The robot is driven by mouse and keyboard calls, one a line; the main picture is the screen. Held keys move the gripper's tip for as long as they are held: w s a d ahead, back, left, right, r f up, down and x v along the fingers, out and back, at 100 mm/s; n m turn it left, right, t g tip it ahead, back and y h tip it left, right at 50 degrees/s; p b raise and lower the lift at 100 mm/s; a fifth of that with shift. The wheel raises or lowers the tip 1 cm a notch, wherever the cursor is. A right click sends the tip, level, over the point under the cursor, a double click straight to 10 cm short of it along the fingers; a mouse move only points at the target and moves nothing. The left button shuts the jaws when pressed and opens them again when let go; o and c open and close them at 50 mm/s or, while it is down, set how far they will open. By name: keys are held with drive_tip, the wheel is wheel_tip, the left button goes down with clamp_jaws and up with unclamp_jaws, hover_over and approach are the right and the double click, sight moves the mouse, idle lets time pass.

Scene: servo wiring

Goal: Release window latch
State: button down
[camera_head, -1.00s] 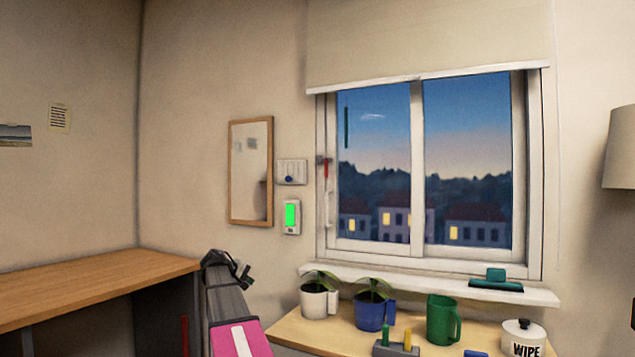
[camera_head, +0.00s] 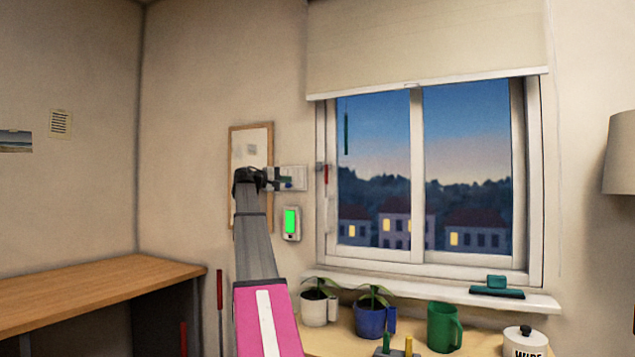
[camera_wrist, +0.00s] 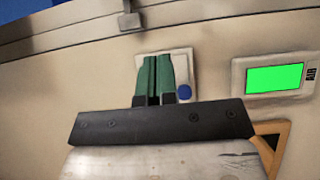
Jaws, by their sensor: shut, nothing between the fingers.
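The window (camera_head: 420,180) has a white frame with two panes. A small latch with a red handle (camera_head: 326,174) sits on its left frame, hanging down. My gripper (camera_head: 288,183) is raised in front of a white wall plate with a blue knob, left of the latch and apart from it. In the wrist view my green fingers (camera_wrist: 153,80) are together and empty, over the wall plate (camera_wrist: 185,65). The blue knob (camera_wrist: 184,92) shows just beside them. A grey fitting (camera_wrist: 130,18) on the window frame shows at the top edge; I cannot tell whether it is part of the latch.
A green-lit panel (camera_head: 291,222) is below the plate, and a wood-framed mirror (camera_head: 236,205) is behind my arm. Potted plants (camera_head: 318,303), a green mug (camera_head: 443,327) and a canister (camera_head: 526,341) stand below the sill (camera_head: 400,288). A blind (camera_head: 430,45) covers the window top.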

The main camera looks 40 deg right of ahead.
drive_tip(key=shift+d, duration=0.1)
drive_tip(key=s+d, duration=0.4)
drive_tip(key=d, duration=0.8)
drive_tip(key=shift+s+d, duration=0.1)
